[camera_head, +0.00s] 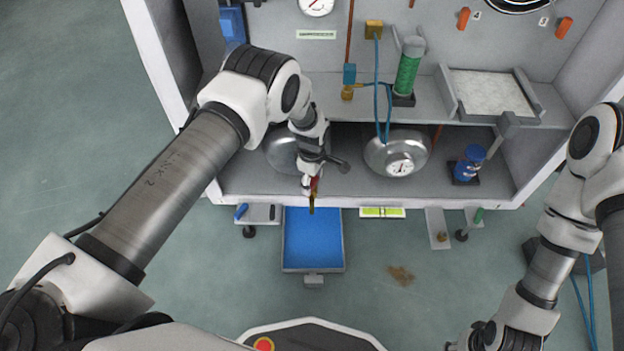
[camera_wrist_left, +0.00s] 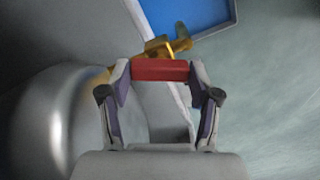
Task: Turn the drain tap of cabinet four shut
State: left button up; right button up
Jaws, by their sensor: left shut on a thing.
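The drain tap is a brass tap with a red handle, under the front edge of the cabinet's lower shelf. Its brass body (camera_wrist_left: 158,47) shows in the left wrist view, with a short spout toward the upper right. The red handle (camera_wrist_left: 160,70) lies between the two fingertips of my left gripper (camera_wrist_left: 160,76), which is shut on it. In the head view my left gripper (camera_head: 310,183) reaches down to the tap, and the brass end (camera_head: 312,205) shows below it. The tap's inner part is hidden. My right arm is at the right; its gripper is out of view.
A blue tray (camera_head: 313,240) sits on the floor side below the tap. A silver vessel with a gauge (camera_head: 397,155) and a blue valve (camera_head: 468,165) stand on the lower shelf. Another silver vessel (camera_head: 283,150) is right behind my left wrist.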

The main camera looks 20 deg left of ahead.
aim_at(312, 182)
pick_arm(q)
jog(key=m, duration=0.6)
jog(key=m+p, duration=0.1)
jog(key=m, duration=0.5)
jog(key=shift+m, duration=0.4)
dwell(0.3)
jog(key=o, duration=1.1)
jog(key=shift+o, duration=0.2)
notch_tip(312, 182, up, 7)
jog(key=shift+r, duration=0.2)
